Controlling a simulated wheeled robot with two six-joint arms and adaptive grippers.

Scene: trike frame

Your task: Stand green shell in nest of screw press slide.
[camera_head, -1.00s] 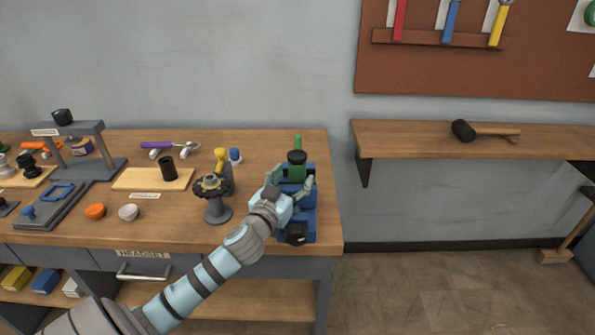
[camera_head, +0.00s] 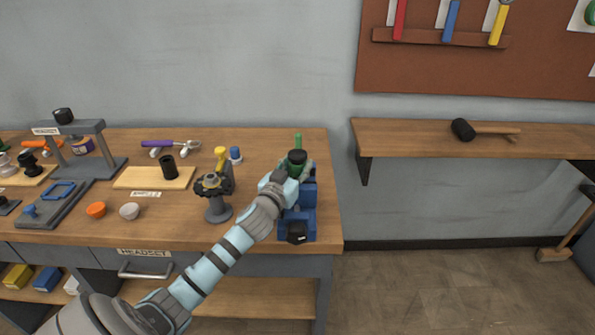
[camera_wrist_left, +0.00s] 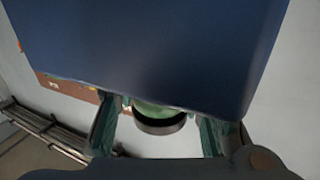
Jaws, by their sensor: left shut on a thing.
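The green shell (camera_head: 297,168), an upright cylinder with a dark rim, is at the back of a blue stepped fixture (camera_head: 308,213) on the right end of the bench. My left gripper (camera_head: 294,175) is shut on it. In the left wrist view the shell (camera_wrist_left: 160,117) shows between my two fingers, its dark rim towards the camera, and a blue surface (camera_wrist_left: 150,45) fills the top. I cannot tell whether the shell still touches the fixture. I cannot make out the nest.
A grey stand (camera_head: 217,207) with a yellow-topped part is just left of my gripper. A black cylinder (camera_head: 168,168) stands on a light board. Orange (camera_head: 96,209) and white (camera_head: 129,211) caps lie at the front. A mallet (camera_head: 485,131) lies on the right shelf.

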